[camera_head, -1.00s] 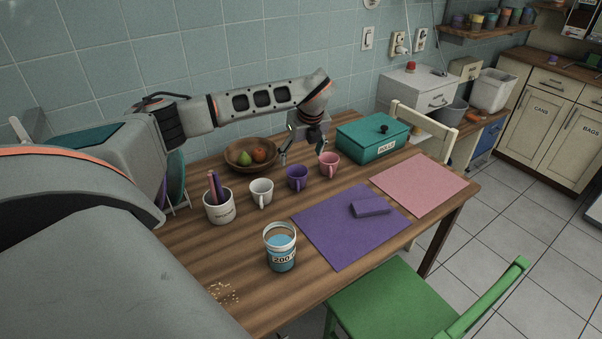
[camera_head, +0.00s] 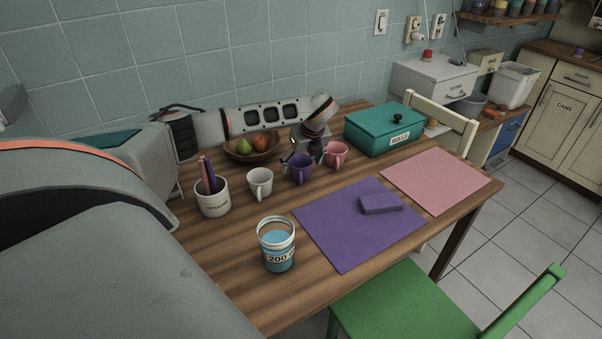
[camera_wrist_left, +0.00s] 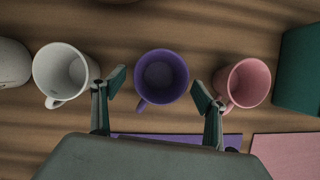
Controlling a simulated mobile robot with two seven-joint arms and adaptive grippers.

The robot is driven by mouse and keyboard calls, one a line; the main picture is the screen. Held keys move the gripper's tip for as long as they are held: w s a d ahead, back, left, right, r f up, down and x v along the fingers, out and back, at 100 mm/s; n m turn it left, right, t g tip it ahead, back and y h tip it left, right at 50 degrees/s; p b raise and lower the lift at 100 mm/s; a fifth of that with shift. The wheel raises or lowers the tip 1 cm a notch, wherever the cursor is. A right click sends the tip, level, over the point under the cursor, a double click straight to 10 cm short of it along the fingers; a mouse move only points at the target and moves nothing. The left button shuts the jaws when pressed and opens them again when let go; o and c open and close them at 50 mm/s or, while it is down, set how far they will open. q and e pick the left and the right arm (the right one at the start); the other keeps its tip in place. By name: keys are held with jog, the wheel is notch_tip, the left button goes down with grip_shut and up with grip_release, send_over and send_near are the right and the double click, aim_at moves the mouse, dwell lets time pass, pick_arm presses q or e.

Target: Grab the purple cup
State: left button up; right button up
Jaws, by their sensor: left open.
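The purple cup (camera_head: 300,170) stands upright on the wooden table between a white cup (camera_head: 260,184) and a pink cup (camera_head: 336,154). In the left wrist view the purple cup (camera_wrist_left: 161,77) is seen from above, with its handle toward my gripper. My left gripper (camera_head: 305,158) is open, low over the table at the purple cup. In the wrist view its fingertips (camera_wrist_left: 158,83) lie on either side of the cup, one toward the white cup and one toward the pink cup. I see no contact. My right gripper is not in view.
A wooden fruit bowl (camera_head: 252,147) stands behind the cups and a teal box (camera_head: 384,131) to the right. A utensil pot (camera_head: 212,197) and a blue-labelled container (camera_head: 277,244) stand nearer. A purple mat (camera_head: 345,238) and a pink mat (camera_head: 435,180) lie in front.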

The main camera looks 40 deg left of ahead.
pick_arm(q)
jog(key=shift+w+a+f, duration=0.1)
jog(key=shift+a+f, duration=0.15)
jog(key=shift+f, duration=0.25)
jog(key=c, duration=1.3)
jog(key=shift+r, duration=0.2)
